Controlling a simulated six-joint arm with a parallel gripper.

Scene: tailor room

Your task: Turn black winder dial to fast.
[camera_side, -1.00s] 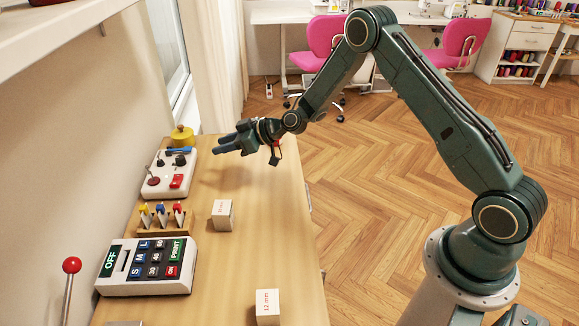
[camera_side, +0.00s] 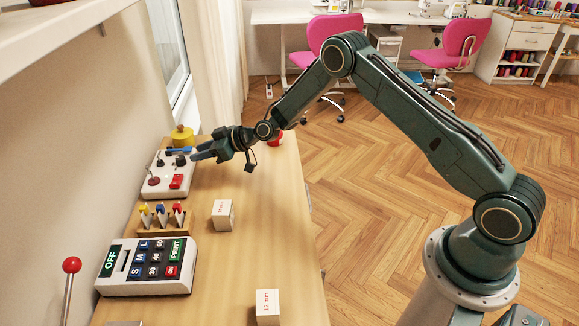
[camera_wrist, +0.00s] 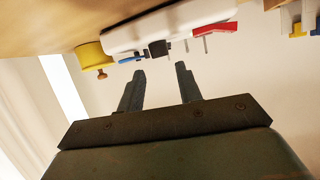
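The white winder box (camera_side: 164,186) sits at the far left of the table in the side view. Small black knobs stand on its top; one black dial (camera_side: 180,160) is near its right edge. Lettering is too small to read. My gripper (camera_side: 194,155) is just right of this dial, fingers pointing left at it. In the wrist view my gripper (camera_wrist: 160,70) is open and empty, its fingers apart. The black dial (camera_wrist: 158,48) shows just beyond and between the fingertips, apparently not touched. The winder box (camera_wrist: 180,20) also shows there. The dial's setting cannot be told.
A red switch (camera_side: 177,181) and a dark red knob (camera_side: 153,181) are on the box. A blue piece (camera_side: 178,150) and a yellow pot (camera_side: 182,135) stand behind. A small tool rack (camera_side: 160,221), a calculator-like panel (camera_side: 150,284) and a white block (camera_side: 222,215) are nearer.

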